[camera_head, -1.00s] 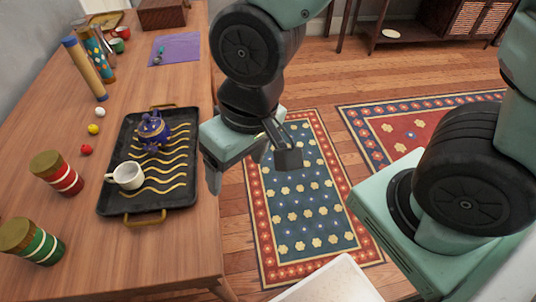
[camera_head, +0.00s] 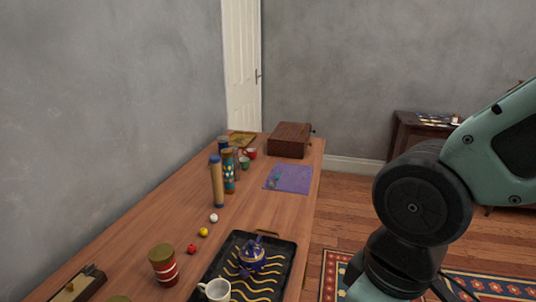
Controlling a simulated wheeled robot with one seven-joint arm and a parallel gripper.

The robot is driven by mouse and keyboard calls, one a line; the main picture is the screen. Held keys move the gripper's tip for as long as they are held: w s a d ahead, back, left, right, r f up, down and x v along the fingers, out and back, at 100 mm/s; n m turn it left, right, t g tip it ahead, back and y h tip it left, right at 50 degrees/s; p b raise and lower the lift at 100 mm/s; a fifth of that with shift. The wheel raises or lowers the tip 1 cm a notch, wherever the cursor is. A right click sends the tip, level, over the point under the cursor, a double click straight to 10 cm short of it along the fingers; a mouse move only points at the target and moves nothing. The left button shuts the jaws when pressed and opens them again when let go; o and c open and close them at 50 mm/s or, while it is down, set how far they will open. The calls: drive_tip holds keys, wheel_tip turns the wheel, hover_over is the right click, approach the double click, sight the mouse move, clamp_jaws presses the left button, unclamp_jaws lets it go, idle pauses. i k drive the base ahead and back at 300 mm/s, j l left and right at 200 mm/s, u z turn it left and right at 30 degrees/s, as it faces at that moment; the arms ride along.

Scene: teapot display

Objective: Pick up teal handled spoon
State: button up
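A small, thin teal item, which looks like the teal handled spoon (camera_head: 273,181), lies on the left part of a purple cloth (camera_head: 298,178) toward the far end of the wooden table. It is too small to make out its bowl clearly. My arm stands at the right of the view, apart from the table's far end. My gripper's fingers are below the bottom edge of the picture, so I cannot see whether they hold anything.
A black tray (camera_head: 217,272) holds a blue teapot (camera_head: 252,250) and a white mug (camera_head: 215,290). Tall cylinders (camera_head: 217,184), small balls (camera_head: 203,232), cups (camera_head: 250,153) and a red canister (camera_head: 163,264) stand left of the cloth. A wooden box (camera_head: 290,140) is behind it.

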sight(272, 184)
drive_tip(key=i+l+u, duration=0.1)
drive_tip(key=l, duration=0.25)
drive_tip(key=i+l+u, duration=0.1)
drive_tip(key=l, duration=0.25)
drive_tip(key=i+l+u, duration=0.1)
drive_tip(key=l, duration=0.25)
drive_tip(key=i+l+u, duration=0.1)
drive_tip(key=l, duration=0.3)
drive_tip(key=i+l+u, duration=0.55)
drive_tip(key=i+l, duration=0.15)
drive_tip(key=i+u, duration=0.3)
drive_tip(key=i, duration=0.4)
